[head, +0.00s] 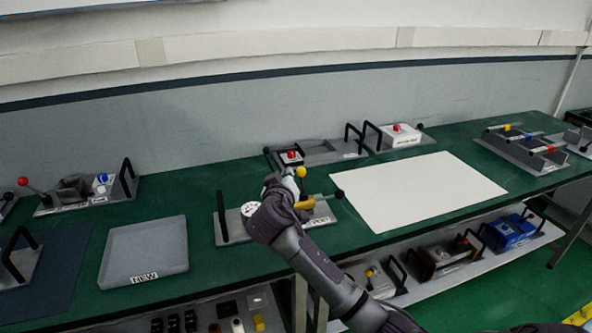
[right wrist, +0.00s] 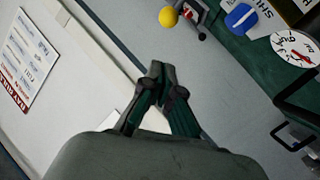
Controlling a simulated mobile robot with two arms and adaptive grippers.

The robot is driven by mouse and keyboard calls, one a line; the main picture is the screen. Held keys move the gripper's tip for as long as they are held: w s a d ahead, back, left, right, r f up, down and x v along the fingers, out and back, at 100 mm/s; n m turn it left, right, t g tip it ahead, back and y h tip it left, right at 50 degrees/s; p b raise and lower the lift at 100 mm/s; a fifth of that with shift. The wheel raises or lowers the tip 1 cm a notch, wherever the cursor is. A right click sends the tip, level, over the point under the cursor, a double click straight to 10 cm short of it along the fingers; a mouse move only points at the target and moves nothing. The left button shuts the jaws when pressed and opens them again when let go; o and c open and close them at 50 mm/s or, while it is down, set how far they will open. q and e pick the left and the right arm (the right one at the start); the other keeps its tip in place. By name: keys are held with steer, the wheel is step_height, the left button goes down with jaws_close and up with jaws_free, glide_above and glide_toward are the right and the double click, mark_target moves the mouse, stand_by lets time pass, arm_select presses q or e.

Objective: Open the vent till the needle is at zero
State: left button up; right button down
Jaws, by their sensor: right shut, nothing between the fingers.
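A grey panel unit in the middle of the bench carries a round white gauge (head: 250,209), a yellow ball knob (head: 300,171) and a yellow lever (head: 304,203). A label on its right side (head: 320,220) is too small to read surely. My right gripper (head: 272,181) is over this unit, and my arm hides part of it. In the right wrist view its fingers (right wrist: 160,82) are shut and empty, apart from the yellow ball (right wrist: 168,17). The gauge (right wrist: 295,48) shows there with red marks; its needle reading is unclear. My left gripper is out of view.
A black handle (head: 221,216) stands at the unit's left end. A grey tray (head: 146,252) marked NEW lies left, a white sheet (head: 418,190) right. Other units with red knobs (head: 291,154) stand behind. A lower shelf (head: 455,270) holds more units.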

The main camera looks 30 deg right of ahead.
mark_target(297, 172)
steer(key=shift+w+d+f+p, duration=0.35)
steer(key=shift+w+d+f, duration=0.4)
steer(key=shift+d, duration=0.25)
steer(key=shift+w+d+f+p, duration=0.4)
steer(key=shift+w+d+f, duration=0.1)
steer(key=shift+w+d, duration=0.4)
steer(key=shift+w+d+f+p, duration=0.35)
steer(key=shift+w+d+f, duration=0.35)
steer(key=shift+d, duration=0.35)
steer(key=shift+w, duration=0.1)
steer(key=b, duration=0.2)
steer(key=shift+w+d+f+b, duration=0.1)
steer(key=shift+w+f+b, duration=0.1)
steer(key=shift+w+b, duration=0.15)
steer(key=shift+w, duration=0.3)
steer(key=shift+w+d+r, duration=0.1)
steer(key=shift+w+r, duration=0.05)
steer(key=shift+r, duration=0.1)
